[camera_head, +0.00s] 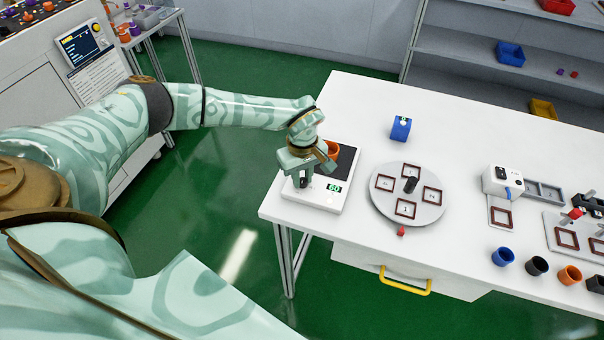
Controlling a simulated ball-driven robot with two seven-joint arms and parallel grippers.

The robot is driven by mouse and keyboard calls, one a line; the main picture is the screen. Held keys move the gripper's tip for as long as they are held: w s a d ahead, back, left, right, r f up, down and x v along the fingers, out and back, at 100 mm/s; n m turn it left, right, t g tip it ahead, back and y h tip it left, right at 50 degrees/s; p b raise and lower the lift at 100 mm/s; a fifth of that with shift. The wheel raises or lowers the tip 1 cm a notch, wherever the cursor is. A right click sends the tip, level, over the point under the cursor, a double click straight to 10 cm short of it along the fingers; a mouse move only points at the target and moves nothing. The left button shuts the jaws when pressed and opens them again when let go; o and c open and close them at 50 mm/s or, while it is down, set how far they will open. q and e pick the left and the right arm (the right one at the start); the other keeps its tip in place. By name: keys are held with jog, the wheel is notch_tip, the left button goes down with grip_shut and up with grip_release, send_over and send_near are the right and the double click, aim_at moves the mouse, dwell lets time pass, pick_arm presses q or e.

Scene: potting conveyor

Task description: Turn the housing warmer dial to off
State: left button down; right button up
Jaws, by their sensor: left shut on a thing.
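The housing warmer (313,196) is a white box with a black top plate near the left end of the white table. Its small display (334,187) shows 60. An orange housing (332,150) is on the black plate, partly hidden behind my gripper. My left gripper (303,180) points down at the warmer's front, left of the display, and is shut on the dial. The dial is mostly hidden by the fingers, so its setting cannot be read. My right gripper is not in view.
A round grey turntable (380,205) with square frames stands right of the warmer, with a blue block (400,128) behind it. A white device (503,182) and several cups, including an orange one (570,275), are farther right. A yellow-handled drawer (405,283) is below.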

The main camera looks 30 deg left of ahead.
pick_arm(q)
jog(key=n+p, duration=0.2)
jog(key=n, duration=0.1)
jog(key=shift+r, duration=0.2)
jog(key=n+p, duration=0.2)
jog(key=n, duration=0.3)
jog(key=shift+p, duration=0.3)
jog(key=n+p, duration=0.2)
jog(key=n, duration=0.2)
jog(key=shift+s+n, duration=0.1)
jog(key=shift+n, duration=0.2)
jog(key=n+p, duration=0.2)
jog(key=n, duration=0.2)
jog(key=shift+n+p, duration=0.3)
jog(key=n+p, duration=0.2)
jog(key=n, duration=0.2)
jog(key=shift+d, duration=0.1)
jog(key=n+p, duration=0.2)
jog(key=n, duration=0.3)
jog(key=n+p, duration=0.2)
jog(key=n, duration=0.2)
jog(key=shift+f, duration=0.1)
jog(key=shift+n+p, duration=0.45)
jog(key=shift+n, duration=1.55)
